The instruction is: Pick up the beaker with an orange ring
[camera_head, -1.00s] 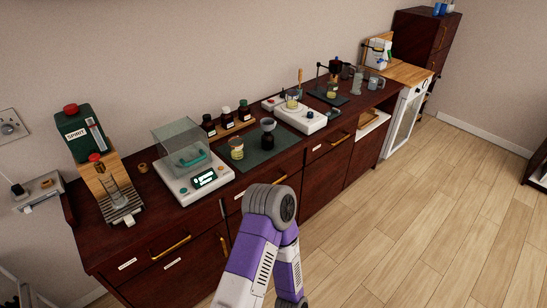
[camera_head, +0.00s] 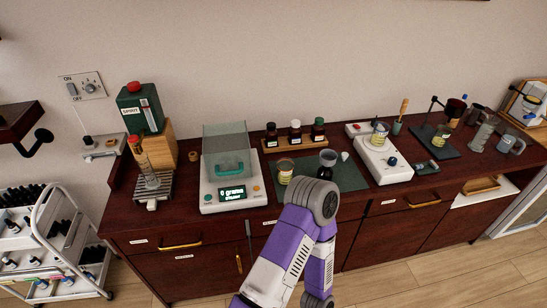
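A small glass beaker (camera_head: 285,174) with yellowish contents and what looks like an orange-tinted rim stands upright on the dark green mat (camera_head: 348,176), right of the balance. Another glass beaker (camera_head: 380,136) with yellow contents stands on the white hotplate, and a third (camera_head: 443,134) stands on the dark board farther right. At this size I cannot tell for certain which one bears the orange ring. One purple and white arm of mine rises in front of the counter with its elbow near the mat. Neither gripper is in view.
A balance (camera_head: 233,197) with a clear cover stands left of the mat. A dark cup with a funnel (camera_head: 327,164) stands at the mat's right. Bottles (camera_head: 295,131) line a wooden rack behind. A hotplate (camera_head: 388,165) is to the right. A white cart (camera_head: 58,240) stands at far left.

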